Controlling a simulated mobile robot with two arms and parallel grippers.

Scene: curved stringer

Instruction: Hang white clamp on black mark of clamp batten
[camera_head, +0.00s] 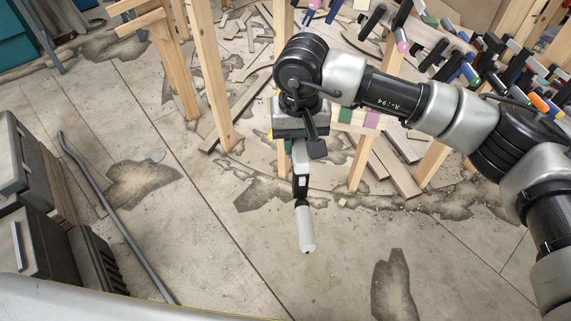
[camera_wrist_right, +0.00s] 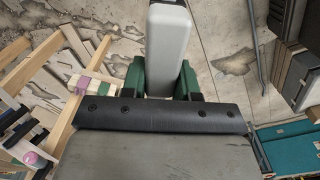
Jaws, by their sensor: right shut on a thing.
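My right gripper (camera_head: 301,150) is shut on the white clamp, whose pale handle (camera_head: 306,228) points down over open floor in the head view. In the right wrist view the white handle (camera_wrist_right: 168,45) stands between the two green fingers (camera_wrist_right: 160,82). The clamp's upper part is largely hidden by my gripper and wrist. A light wooden batten (camera_head: 345,127) with green and purple patches shows behind my right wrist. I cannot make out a black mark on it. The clamp is apart from it. My left gripper is not in view.
Several dark clamps with coloured handles (camera_head: 470,72) hang at the upper right, near my right arm. Wooden posts (camera_head: 207,75) stand behind the gripper. Dark cases (camera_head: 35,190) and a grey bar (camera_head: 110,215) are at the left. The floor below the clamp is clear.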

